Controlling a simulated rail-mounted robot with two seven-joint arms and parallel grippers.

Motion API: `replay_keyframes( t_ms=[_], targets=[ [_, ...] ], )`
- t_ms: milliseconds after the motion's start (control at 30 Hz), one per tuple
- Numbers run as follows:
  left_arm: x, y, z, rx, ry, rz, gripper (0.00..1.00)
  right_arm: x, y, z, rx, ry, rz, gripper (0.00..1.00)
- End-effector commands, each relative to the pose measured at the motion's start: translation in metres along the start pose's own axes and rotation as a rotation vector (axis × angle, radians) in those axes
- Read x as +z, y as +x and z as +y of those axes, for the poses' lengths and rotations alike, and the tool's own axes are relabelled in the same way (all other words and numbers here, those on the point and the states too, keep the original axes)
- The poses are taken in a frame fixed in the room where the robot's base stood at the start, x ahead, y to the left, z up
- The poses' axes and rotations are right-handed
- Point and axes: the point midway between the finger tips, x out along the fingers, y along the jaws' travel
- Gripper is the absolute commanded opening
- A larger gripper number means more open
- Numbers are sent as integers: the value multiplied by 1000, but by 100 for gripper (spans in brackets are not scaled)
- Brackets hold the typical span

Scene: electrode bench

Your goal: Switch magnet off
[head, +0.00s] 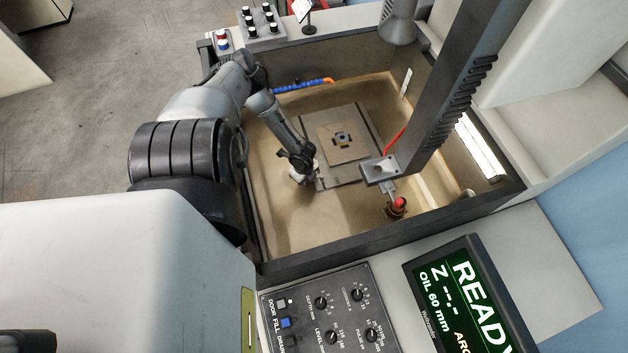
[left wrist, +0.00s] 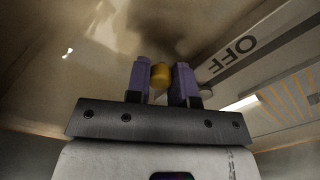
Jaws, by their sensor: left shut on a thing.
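The magnet plate (head: 345,180) is a flat grey plate on the tank floor, with a tan workpiece (head: 328,146) on top. In the left wrist view its side (left wrist: 228,72) bears the word OFF. My left gripper (head: 302,178) is down in the tank at the plate's lower left edge. In the left wrist view its two purple fingers (left wrist: 162,80) are shut on a gold-coloured knob (left wrist: 160,76) beside the plate's side. The knob is hidden by my gripper in the head view. My right gripper is not in view.
The machine's column and electrode holder (head: 380,172) hang over the tank's right side. A red-topped part (head: 398,205) is just below the holder. A blue and orange hose (head: 300,86) runs along the back wall. The tank's dark rim (head: 400,245) surrounds the work space.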

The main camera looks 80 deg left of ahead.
Motion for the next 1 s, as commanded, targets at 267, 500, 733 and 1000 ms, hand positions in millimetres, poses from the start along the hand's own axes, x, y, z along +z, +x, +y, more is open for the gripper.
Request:
replay_keyframes(
  t_ms=[267, 500, 733, 1000],
  targets=[
    [6, 0, 3, -1, 13, 2, 0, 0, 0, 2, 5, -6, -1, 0],
    [7, 0, 3, -2, 13, 1, 0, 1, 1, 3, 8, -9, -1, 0],
    [7, 0, 3, -1, 12, 1, 37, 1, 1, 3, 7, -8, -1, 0],
    [6, 0, 3, -1, 12, 1, 48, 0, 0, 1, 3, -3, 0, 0]
  ],
)
